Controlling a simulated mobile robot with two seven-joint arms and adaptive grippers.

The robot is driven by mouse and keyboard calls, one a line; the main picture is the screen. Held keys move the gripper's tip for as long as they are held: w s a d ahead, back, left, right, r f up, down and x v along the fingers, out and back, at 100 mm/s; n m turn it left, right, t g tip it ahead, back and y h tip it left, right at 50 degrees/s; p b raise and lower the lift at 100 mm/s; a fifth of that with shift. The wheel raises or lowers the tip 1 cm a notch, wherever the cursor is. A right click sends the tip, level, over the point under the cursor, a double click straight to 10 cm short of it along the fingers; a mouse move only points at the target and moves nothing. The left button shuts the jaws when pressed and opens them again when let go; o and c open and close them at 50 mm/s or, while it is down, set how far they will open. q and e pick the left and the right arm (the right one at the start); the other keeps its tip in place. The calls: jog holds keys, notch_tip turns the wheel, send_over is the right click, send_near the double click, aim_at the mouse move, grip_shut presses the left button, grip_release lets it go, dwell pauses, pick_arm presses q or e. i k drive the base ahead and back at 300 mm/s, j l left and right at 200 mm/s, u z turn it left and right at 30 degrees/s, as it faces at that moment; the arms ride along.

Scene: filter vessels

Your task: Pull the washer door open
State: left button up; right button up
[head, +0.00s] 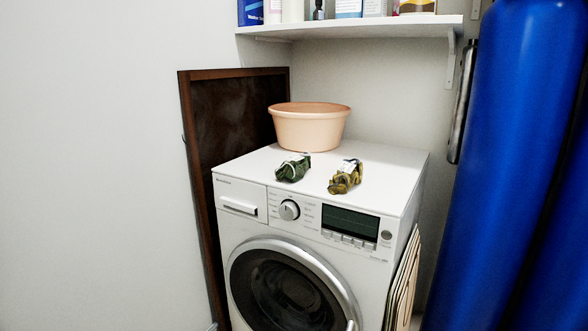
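The washer (230,185) is a white front-loader in the middle of the head view. Its round door has a silver rim (318,262) and dark glass (275,295). The door looks shut against the front, and its lower part is cut off by the bottom edge of the picture. A small pale piece shows at the rim's lower right; I cannot tell whether it is the handle. Neither of my grippers can be made out in the view.
A peach basin (309,128) and two camouflage-patterned items (293,168) (346,177) sit on the washer. A brown framed panel (235,110) leans behind its left side. Thin boards (404,280) lean at its right. Large blue cylinders (510,150) stand right. A shelf (350,30) holds bottles above.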

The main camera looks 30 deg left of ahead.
aim_at(252, 254)
jog(key=i+l+u, duration=0.15)
jog(key=u, duration=0.2)
jog(key=i+l+u, duration=0.3)
jog(key=l+u, duration=0.15)
jog(key=u, duration=0.2)
